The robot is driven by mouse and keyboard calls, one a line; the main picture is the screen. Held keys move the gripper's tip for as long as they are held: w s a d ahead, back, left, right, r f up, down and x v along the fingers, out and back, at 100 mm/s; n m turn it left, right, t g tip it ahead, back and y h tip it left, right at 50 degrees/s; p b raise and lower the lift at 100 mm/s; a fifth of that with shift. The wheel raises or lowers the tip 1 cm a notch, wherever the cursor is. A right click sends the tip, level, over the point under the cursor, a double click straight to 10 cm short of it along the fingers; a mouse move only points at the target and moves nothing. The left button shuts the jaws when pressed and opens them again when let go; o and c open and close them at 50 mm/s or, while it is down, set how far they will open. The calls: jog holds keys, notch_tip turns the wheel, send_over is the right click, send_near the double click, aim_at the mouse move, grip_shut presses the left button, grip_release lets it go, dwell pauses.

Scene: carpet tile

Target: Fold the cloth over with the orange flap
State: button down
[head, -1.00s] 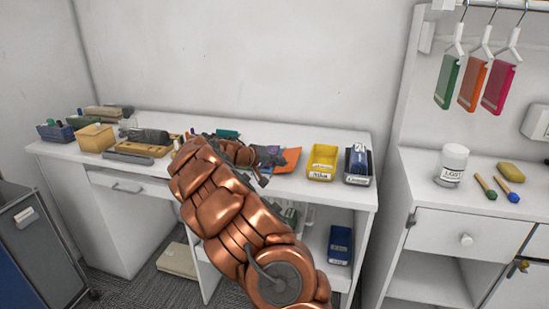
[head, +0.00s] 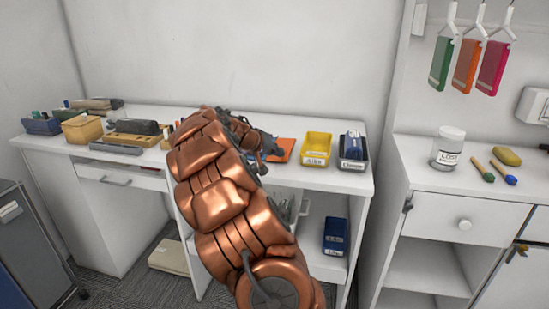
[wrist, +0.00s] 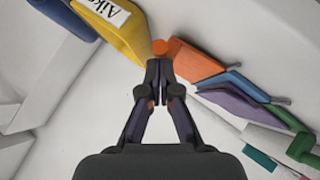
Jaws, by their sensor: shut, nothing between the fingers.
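An orange piece, probably the flap (head: 284,150), lies on the white desk, partly behind my arm in the head view. In the wrist view the orange flap (wrist: 193,62) is right of my fingertips, beside blue (wrist: 245,84) and purple (wrist: 236,106) pieces. Which of these belong to the cloth I cannot tell. A small round orange knob or tab (wrist: 159,47) shows just beyond the fingertips; whether they touch is unclear. My gripper (wrist: 158,82) is shut and empty, with its fingertips together. In the head view my copper arm hides the work area.
A yellow bin (head: 316,150) and a dark bin (head: 352,152) with a blue item stand right of the flap. A tan box (head: 82,129) and several tools are at the desk's left. A white jar (head: 448,147) stands on the right cabinet.

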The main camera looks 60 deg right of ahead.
jog(key=shift+s+f+t+y+b, duration=0.25)
jog(key=shift+t+y+b, duration=0.05)
jog(key=shift+t+b, duration=0.15)
jog(key=r, duration=0.1)
jog(key=w+r, duration=0.2)
jog(key=shift+w+a+r+p, duration=0.15)
jog(key=shift+a+r+p, duration=0.15)
jog(key=shift+a+p, duration=0.05)
jog(key=b+v, duration=0.1)
jog(key=v, duration=0.8)
jog(key=shift+a, duration=0.4)
jog(key=shift+r, duration=0.1)
